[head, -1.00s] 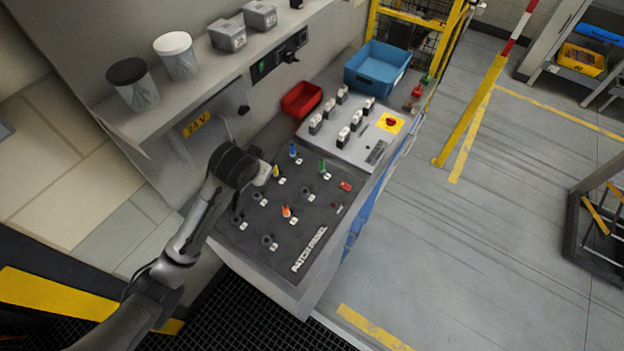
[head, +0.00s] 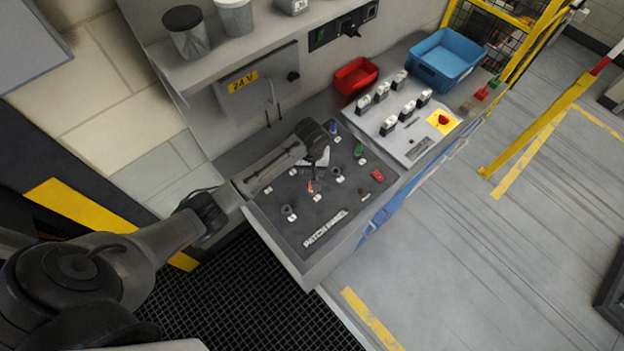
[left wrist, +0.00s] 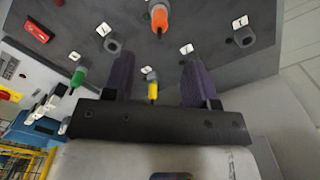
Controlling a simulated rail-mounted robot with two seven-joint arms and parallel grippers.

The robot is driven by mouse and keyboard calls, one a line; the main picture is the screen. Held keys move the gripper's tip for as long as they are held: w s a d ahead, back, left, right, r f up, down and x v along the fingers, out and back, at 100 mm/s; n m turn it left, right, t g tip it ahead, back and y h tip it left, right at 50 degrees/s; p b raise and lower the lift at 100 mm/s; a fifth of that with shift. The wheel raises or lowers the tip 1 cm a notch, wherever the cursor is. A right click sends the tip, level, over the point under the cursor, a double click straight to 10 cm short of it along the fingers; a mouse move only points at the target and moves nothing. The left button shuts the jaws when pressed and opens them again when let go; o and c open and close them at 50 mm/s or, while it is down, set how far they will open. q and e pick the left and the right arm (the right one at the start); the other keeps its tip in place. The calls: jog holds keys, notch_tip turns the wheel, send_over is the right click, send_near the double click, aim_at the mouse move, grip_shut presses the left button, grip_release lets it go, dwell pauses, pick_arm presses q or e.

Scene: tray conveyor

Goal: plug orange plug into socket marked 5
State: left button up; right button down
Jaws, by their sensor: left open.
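The orange plug (head: 311,186) stands upright in the dark patch panel (head: 299,237); it also shows in the left wrist view (left wrist: 160,19), beyond the fingertips. My left gripper (head: 313,164) is over the panel, close to the orange plug, open and empty. Its two fingers (left wrist: 158,78) are spread, with the yellow plug (left wrist: 152,88) seen between them. The green plug (head: 359,150) and blue plug (head: 333,127) stand farther back. Empty sockets show in the wrist view, one (left wrist: 112,46) near the orange plug. The white number labels are too small to read, so I cannot tell socket 5.
A red rocker switch (head: 377,175) sits at the panel's right. Behind are a grey switch console (head: 408,148), a red bin (head: 356,75) and a blue bin (head: 446,60). A shelf with jars (head: 187,32) overhangs the back left.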

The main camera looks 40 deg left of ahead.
pick_arm(q)
notch_tip(320, 180, down, 10)
jog(key=shift+f, duration=0.1)
dwell(0.4)
jog(key=shift+c, duration=0.2)
grip_shut()
jog(key=shift+r+p, duration=0.35)
jog(key=shift+r, duration=0.1)
jog(key=shift+r+p, duration=1.2)
jog(key=shift+p, duration=0.45)
